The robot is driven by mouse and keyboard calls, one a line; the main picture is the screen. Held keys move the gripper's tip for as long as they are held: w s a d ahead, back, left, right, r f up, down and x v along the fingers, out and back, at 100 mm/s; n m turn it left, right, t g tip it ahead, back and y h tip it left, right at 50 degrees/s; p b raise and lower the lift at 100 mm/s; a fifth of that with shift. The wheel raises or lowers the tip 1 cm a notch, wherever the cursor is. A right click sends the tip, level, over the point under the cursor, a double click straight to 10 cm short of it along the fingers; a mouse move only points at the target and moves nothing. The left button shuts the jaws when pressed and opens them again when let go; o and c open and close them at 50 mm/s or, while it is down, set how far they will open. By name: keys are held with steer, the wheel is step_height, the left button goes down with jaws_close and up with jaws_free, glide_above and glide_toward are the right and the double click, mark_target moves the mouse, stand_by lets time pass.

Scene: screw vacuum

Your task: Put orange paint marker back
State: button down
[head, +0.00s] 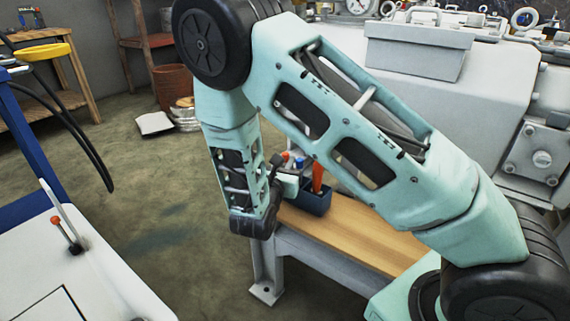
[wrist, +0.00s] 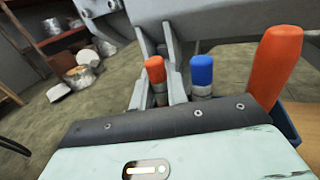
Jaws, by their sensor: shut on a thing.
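The orange-capped paint marker (wrist: 155,70) stands upright between the grey fingers of my gripper (wrist: 158,95) in the wrist view. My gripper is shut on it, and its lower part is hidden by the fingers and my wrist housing. A blue-capped marker (wrist: 201,72) stands just to its right. The dark blue holder (head: 313,201) is on the wooden bench in the head view, with my gripper at its left side. I cannot tell whether the orange marker's lower end is inside the holder.
A large orange handle (wrist: 277,62) rises from the holder at the right, near my wrist; it also shows in the head view (head: 318,174). The wooden bench top (head: 350,232) is clear in front of the holder. A grey machine (head: 450,100) stands behind.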

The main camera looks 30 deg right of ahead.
steer(key=c, duration=1.7)
jaws_free()
steer(key=shift+f, duration=0.15)
steer(key=shift+c, duration=0.2)
steer(key=shift+o, duration=0.5)
